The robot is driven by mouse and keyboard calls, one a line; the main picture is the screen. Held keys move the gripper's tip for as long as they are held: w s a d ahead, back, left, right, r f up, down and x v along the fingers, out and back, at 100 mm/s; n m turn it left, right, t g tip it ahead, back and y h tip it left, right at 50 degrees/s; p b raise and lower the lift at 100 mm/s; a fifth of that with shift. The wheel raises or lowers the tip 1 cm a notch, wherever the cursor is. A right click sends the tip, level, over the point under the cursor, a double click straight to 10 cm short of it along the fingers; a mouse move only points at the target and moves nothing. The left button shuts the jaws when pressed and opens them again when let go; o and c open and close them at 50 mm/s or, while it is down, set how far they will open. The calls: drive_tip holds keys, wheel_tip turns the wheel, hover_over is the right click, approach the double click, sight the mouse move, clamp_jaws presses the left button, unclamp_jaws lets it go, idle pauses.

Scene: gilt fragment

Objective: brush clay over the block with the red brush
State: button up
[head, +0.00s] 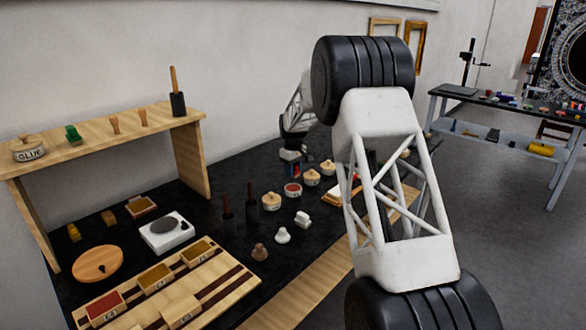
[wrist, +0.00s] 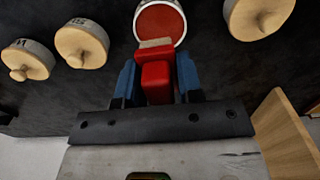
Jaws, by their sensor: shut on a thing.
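My gripper (head: 292,168) is small in the head view, low over the far part of the black bench. In the wrist view its two blue fingers (wrist: 157,78) are shut on the red brush (wrist: 157,80). The brush's pale bristle tip points away from the gripper. The tip overlaps the near rim of a round pot of red clay (wrist: 160,22); I cannot tell whether it touches. That open pot (head: 292,189) also shows in the head view just below the gripper. I cannot make out the block for certain; my arm hides part of the bench.
Pots with wooden lids (wrist: 84,43) stand on both sides of the open pot. A wooden edge (wrist: 283,125) is close at right in the wrist view. In the head view a wooden shelf (head: 100,137), a white scale (head: 166,232) and a compartment tray (head: 215,285) are at left.

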sight(293, 188)
drive_tip(key=shift+f, duration=2.5)
drive_tip(key=shift+f, duration=0.75)
idle(1.0)
drive_tip(key=shift+r, duration=0.1)
drive_tip(key=shift+r, duration=3.55)
drive_tip(key=shift+s+d+r, duration=0.1)
drive_tip(key=shift+s+d+r+m, duration=0.3)
drive_tip(key=shift+d+r, duration=0.05)
drive_tip(key=shift+d, duration=0.05)
drive_tip(key=s+d+r+m, duration=0.8)
drive_tip(key=s+d, duration=0.4)
drive_tip(key=s, duration=0.2)
drive_tip(key=shift+r, duration=0.65)
